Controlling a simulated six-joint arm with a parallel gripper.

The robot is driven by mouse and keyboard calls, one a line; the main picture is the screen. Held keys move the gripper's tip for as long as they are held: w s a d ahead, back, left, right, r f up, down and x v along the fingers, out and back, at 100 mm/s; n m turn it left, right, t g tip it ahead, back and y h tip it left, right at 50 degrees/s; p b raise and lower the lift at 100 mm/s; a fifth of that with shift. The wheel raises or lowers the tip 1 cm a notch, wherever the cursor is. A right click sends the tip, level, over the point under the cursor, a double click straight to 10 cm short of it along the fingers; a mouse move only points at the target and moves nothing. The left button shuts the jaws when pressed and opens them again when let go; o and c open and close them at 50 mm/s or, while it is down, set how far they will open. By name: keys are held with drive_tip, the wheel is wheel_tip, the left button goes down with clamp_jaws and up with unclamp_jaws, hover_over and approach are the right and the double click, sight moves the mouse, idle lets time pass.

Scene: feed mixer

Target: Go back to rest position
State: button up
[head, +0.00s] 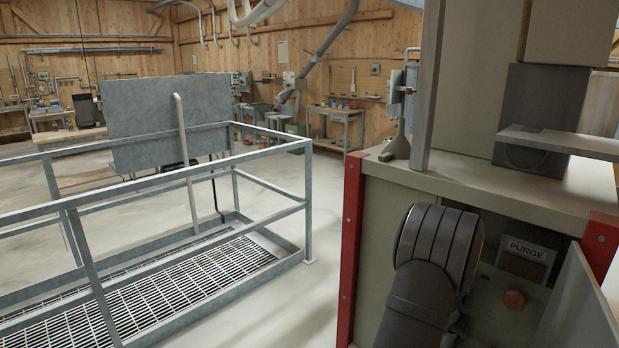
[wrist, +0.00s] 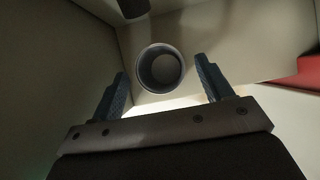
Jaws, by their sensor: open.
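My gripper (wrist: 160,70) shows in the wrist view with its two dark blue fingers spread apart and nothing held between them. A round grey tube end or ring (wrist: 142,72) appears beyond and between the fingertips; I cannot tell how far away it is. In the head view my dark arm reaches into the open bay of the machine cabinet (head: 385,215), and my gripper is hidden there.
Pale walls (wrist: 80,70) surround the gripper in the wrist view, with a dark part (wrist: 133,8) at the top edge. Red posts (head: 351,230) edge the bay. A grey shelf (head: 560,140) juts out above. A railed grating platform (head: 200,270) stands left, with open floor between.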

drive_tip(key=x, duration=0.4)
drive_tip(key=shift+w+d, duration=0.15)
drive_tip(key=shift+w, duration=0.05)
drive_tip(key=r, duration=0.5)
drive_tip(key=s+r, duration=0.1)
drive_tip(key=r, duration=0.1)
drive_tip(key=shift+r, duration=0.4)
drive_tip(key=s+a+f+m+g+h, duration=0.1)
drive_tip(key=s+a+m, duration=0.1)
drive_tip(key=s, duration=0.9)
drive_tip(key=s+a+m+g, duration=0.1)
drive_tip(key=s+a+m, duration=0.15)
drive_tip(key=s, duration=0.85)
drive_tip(key=w+d, duration=0.4)
drive_tip(key=shift+w+f+h, duration=0.2)
drive_tip(key=shift+w+h, duration=0.05)
drive_tip(key=shift+h, duration=0.05)
drive_tip(key=shift+d, duration=0.1)
